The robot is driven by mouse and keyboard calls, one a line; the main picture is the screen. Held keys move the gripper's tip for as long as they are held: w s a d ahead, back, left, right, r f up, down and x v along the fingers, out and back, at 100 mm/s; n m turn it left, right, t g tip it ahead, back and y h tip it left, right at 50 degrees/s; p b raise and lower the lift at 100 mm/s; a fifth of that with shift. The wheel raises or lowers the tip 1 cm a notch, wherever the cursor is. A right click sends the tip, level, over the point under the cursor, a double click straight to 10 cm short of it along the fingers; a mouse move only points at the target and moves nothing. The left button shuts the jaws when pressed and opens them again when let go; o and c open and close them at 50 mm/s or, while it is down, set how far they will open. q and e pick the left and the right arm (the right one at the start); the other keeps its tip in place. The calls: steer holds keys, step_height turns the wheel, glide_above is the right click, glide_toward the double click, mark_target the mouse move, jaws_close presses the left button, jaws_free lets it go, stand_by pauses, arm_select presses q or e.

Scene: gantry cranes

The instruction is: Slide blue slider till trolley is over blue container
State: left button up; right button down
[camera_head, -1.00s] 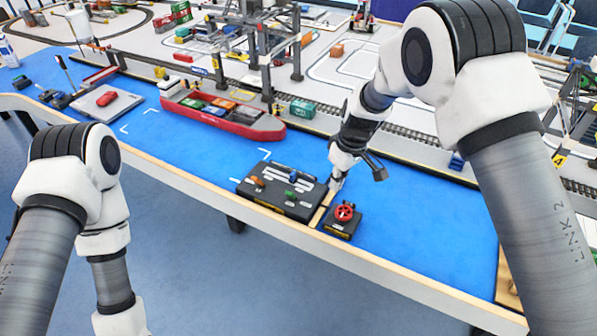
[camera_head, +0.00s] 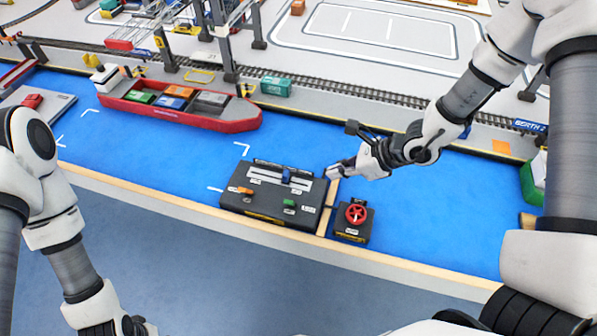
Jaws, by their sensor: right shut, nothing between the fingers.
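The black control box (camera_head: 238,199) sits on the blue surface. It carries a blue slider (camera_head: 287,175) in a slot near its back, plus an orange and a green slider. My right gripper (camera_head: 333,173) is shut and empty, at the right of the box's back edge, apart from the blue slider. The red ship (camera_head: 215,122) holds several containers; a blue container (camera_head: 179,91) seems to lie mid-deck. The gantry crane (camera_head: 229,62) stands behind the ship; its top is cut off and I cannot make out the trolley. My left gripper (camera_head: 132,325) is partly visible at the bottom edge, its fingers unclear.
A small box with a red valve wheel (camera_head: 356,213) stands right of the control box, close to the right gripper. A wooden edge (camera_head: 200,211) runs along the front. A green container (camera_head: 276,86) sits by the rails (camera_head: 370,97). Blue surface right of the wheel is clear.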

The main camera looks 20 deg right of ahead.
mark_target(289, 178)
steer(key=x, duration=0.6)
steer(key=shift+w+a+f+p, duration=0.15)
steer(key=shift+w+p, duration=0.1)
steer(key=shift+p, duration=0.15)
steer(key=w+a, duration=0.1)
steer(key=w+a+p, duration=0.1)
steer(key=a, duration=0.1)
steer(key=shift+f, duration=0.1)
steer(key=shift+w+a+f, duration=0.1)
steer(key=shift+w+a, duration=0.15)
steer(key=shift+a, duration=0.15)
steer(key=shift+d, duration=0.1)
